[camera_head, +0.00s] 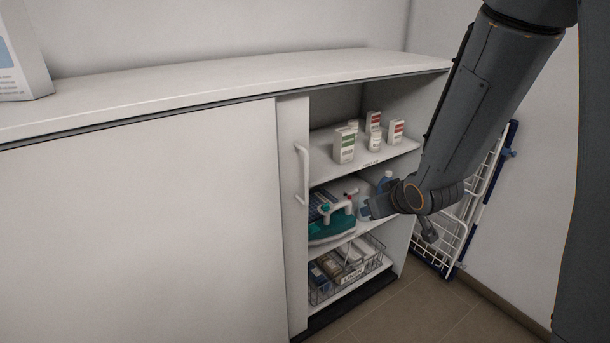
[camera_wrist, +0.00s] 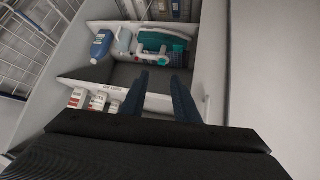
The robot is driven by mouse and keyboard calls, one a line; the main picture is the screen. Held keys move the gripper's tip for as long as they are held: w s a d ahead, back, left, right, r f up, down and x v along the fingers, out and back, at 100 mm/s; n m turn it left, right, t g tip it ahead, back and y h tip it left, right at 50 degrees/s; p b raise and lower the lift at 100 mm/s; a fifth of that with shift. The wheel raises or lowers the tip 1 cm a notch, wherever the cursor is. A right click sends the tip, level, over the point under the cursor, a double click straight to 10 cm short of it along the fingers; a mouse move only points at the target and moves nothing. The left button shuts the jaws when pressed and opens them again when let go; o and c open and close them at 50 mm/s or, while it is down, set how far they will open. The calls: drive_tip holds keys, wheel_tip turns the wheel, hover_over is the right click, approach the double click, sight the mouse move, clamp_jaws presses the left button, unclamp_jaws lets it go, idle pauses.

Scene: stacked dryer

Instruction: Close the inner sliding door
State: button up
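The cabinet's inner sliding door (camera_head: 292,240) shows as a narrow white strip beside the wide outer door panel (camera_head: 140,215), which hides the rest of it. A white vertical bar handle (camera_head: 301,172) is on this strip. The right part of the cabinet is open, with its shelves exposed. My gripper (camera_head: 370,208) is in front of the opening, to the right of the handle and apart from it. In the wrist view, its two dark fingers (camera_wrist: 162,98) are spread with nothing seen held between them.
Small boxes (camera_head: 345,145) stand on the upper shelf. A teal iron (camera_head: 330,220) and a blue bottle (camera_wrist: 101,46) are on the middle shelf. A wire basket (camera_head: 345,268) is below. A white drying rack (camera_head: 465,205) leans at the right wall.

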drive_tip(key=w+a+r+n+t+y, duration=0.1)
drive_tip(key=w+a+y, duration=0.2)
drive_tip(key=a, duration=0.2)
drive_tip(key=w+a+r+n+t+y, duration=0.1)
drive_tip(key=w+a+r+n+y, duration=0.1)
drive_tip(key=a+y, duration=0.2)
drive_tip(key=w+a+r+n+t+y, duration=0.1)
drive_tip(key=w+a+r+y, duration=0.1)
drive_tip(key=a, duration=0.6)
drive_tip(key=shift+w+a+r+n+t+y, duration=0.1)
drive_tip(key=shift+w+n+t+y, duration=0.1)
drive_tip(key=shift+w+y, duration=0.25)
drive_tip(key=shift+w+a+n+t+y, duration=0.1)
drive_tip(key=shift+w+t+y, duration=0.1)
drive_tip(key=shift+w+y, duration=0.25)
drive_tip(key=shift+c, duration=0.3)
clamp_jaws()
